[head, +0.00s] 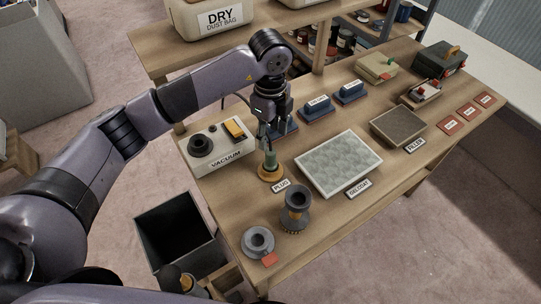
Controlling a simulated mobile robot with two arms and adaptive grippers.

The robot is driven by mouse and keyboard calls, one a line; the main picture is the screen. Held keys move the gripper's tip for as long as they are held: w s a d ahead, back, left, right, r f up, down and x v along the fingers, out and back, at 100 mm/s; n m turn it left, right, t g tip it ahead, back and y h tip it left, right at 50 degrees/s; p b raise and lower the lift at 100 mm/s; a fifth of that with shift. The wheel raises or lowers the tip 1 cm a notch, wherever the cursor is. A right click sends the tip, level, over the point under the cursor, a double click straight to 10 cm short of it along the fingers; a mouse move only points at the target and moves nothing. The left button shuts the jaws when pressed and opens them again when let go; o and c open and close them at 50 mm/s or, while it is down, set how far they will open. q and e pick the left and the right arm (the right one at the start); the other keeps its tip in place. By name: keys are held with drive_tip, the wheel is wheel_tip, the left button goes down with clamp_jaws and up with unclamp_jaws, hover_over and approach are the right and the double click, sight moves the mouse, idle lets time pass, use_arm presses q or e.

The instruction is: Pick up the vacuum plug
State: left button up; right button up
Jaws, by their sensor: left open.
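The vacuum plug (270,167) stands upright on the bench beside the PLUG label (280,186). It has a green upper part and a wide orange-brown base. My left gripper (267,139) points down at the top of the plug, with open fingers. From this angle I cannot tell whether the fingers touch the plug or are just above it. The white vacuum unit (222,155) with a black round port and a yellow part is left of the plug.
A GELCOAT panel (339,160) lies right of the plug. A dark flanged spool (295,207) and a grey ring (257,240) stand near the front edge. Blue labelled blocks (318,108) are behind. A dark open bin (178,232) is on the floor at left.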

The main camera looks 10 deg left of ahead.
sight(270, 150)
use_arm(q)
wheel_tip(270, 150, down, 3)
drive_tip(key=shift+f+p, duration=0.2)
drive_tip(key=shift+p, duration=0.2)
drive_tip(key=shift+f+p, duration=0.45)
drive_tip(key=shift+f, duration=0.05)
wheel_tip(270, 150, down, 4)
drive_tip(key=shift+s+r+p, duration=0.15)
drive_tip(key=shift+r+p, duration=0.05)
drive_tip(key=shift+p, duration=0.65)
drive_tip(key=shift+f, duration=0.45)
clamp_jaws()
